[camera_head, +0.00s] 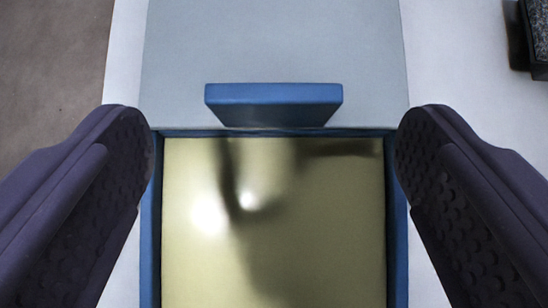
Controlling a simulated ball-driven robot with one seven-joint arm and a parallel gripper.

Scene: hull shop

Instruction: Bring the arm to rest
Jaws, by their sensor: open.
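My gripper (275,165) is open, with its two dark fingers wide apart at the left and right of the view. Nothing is held between the fingers. Between and beyond them lies a blue-framed box or panel (398,250) with a shiny yellowish inner face (320,230). A blue block or handle (273,95) stands at the far edge of that face, in front of a pale grey-blue surface (275,40). I cannot tell whether the fingers touch the blue frame.
A white surface (455,60) lies around the box. A dark speckled object (538,38) is at the top right corner. Brown floor (50,60) shows at the upper left, past the white surface's edge. Dark shadows or reflections fall on the yellowish face.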

